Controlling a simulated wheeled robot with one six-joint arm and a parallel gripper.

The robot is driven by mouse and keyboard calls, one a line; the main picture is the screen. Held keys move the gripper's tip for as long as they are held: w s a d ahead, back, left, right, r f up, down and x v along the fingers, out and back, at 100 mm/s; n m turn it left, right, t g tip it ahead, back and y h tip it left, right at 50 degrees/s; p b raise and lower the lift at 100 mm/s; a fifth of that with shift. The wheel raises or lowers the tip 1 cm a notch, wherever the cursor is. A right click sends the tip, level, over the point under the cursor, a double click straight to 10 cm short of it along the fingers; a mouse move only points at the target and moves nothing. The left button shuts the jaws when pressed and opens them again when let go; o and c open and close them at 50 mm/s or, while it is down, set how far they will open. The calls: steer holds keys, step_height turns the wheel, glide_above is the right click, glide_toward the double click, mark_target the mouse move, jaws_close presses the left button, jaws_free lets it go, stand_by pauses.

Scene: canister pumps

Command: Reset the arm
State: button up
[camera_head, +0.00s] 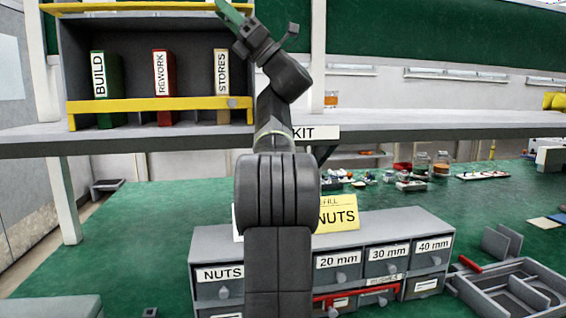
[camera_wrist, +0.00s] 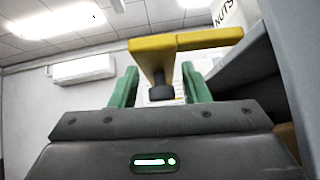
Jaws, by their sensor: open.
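My arm stands raised in the middle of the head view. My gripper (camera_head: 231,12), with green fingers, is at the top edge, in front of the upper part of the shelf unit and partly cut off. In the wrist view my gripper (camera_wrist: 160,90) has its two green fingers apart.
A grey shelf unit (camera_head: 60,72) with yellow bars holds green BUILD (camera_head: 107,90), red REWORK (camera_head: 163,88) and STORES (camera_head: 221,86) binders. Below, a grey drawer cabinet (camera_head: 400,228) and a grey divided tray (camera_head: 500,283) stand on the green bench (camera_head: 110,225). Jars and small parts lie further back.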

steer(key=shift+a+r+m+t, duration=0.3)
steer(key=shift+r+m+t, duration=0.3)
steer(key=shift+m+t, duration=0.1)
steer(key=m+t+p, duration=0.1)
steer(key=r+m+t+p, duration=0.1)
steer(key=m+t, duration=0.1)
steer(key=shift+s+d+m, duration=0.2)
steer(key=shift+m, duration=0.1)
steer(key=m+t, duration=0.1)
steer(key=m+t+h+p, duration=0.1)
steer(key=m+t+p, duration=0.1)
steer(key=m+t, duration=0.1)
steer(key=shift+w+a+r+h, duration=0.1)
steer(key=shift+w+r+h, duration=0.1)
steer(key=shift+r+h, duration=0.1)
steer(key=shift+m+t, duration=0.3)
steer(key=shift+w+f, duration=0.1)
steer(key=shift+f, duration=0.05)
